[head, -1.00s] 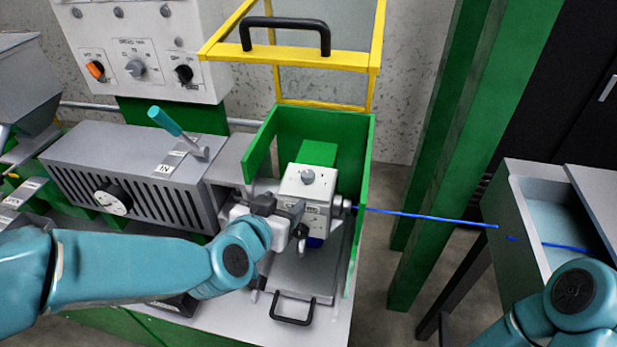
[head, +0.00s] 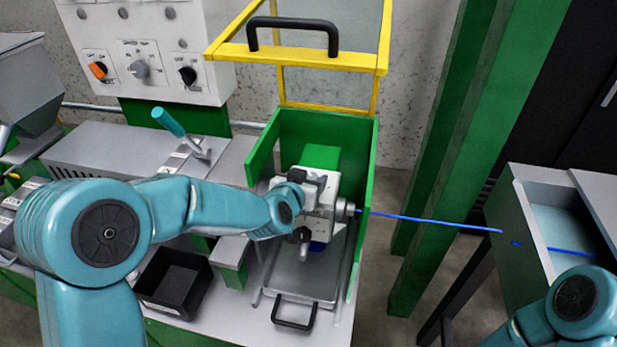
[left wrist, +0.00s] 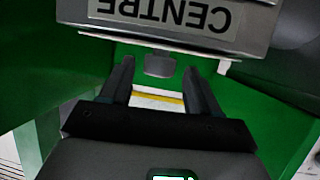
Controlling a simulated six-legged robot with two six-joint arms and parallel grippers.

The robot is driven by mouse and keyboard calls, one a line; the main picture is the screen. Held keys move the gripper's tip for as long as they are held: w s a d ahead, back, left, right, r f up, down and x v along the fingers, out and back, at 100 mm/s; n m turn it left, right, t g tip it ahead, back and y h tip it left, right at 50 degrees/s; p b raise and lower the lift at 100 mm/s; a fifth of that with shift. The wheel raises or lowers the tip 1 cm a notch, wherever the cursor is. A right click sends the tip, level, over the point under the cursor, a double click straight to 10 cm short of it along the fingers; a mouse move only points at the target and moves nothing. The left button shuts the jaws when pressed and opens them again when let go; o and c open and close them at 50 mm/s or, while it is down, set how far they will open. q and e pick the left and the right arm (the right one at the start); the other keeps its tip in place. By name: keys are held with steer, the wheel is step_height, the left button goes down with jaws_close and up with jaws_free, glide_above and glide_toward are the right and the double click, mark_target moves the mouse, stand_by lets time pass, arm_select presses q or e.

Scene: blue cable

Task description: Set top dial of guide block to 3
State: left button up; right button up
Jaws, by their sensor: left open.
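The pale guide block (head: 323,208) stands in the green-walled enclosure in the head view. Its top dial is hidden in the head view by my left gripper (head: 305,183), which is over the block's upper left part. In the left wrist view, a grey block face (left wrist: 175,25) carries an upside-down "CENTRE" label. A small grey knob (left wrist: 160,65) sits just below it, between the tips of my open left gripper (left wrist: 158,74). I cannot tell whether the fingers touch the knob or what setting it has. My right gripper is out of view.
A raised yellow-framed guard (head: 300,58) with a black handle is above the enclosure (head: 367,180). A blue cable (head: 430,222) runs right from the block to a grey-topped cabinet. A black tray (head: 172,285) and a lever (head: 170,122) are to the left.

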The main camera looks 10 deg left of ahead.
arm_select(q)
steer(key=shift+w+d, duration=0.2)
steer(key=shift+f, duration=0.1)
steer(key=c, duration=1)
steer(key=shift+d+r+p, duration=0.1)
steer(key=shift+r+p, duration=0.2)
steer(key=shift+p, duration=0.4)
steer(key=shift+c, duration=0.2)
steer(key=shift+f+n+y+p, duration=0.1)
steer(key=shift+n+y+p, duration=0.45)
steer(key=shift+n+y, duration=0.15)
steer(key=shift+f, duration=0.15)
steer(key=o, duration=1)
steer(key=shift+o, duration=0.2)
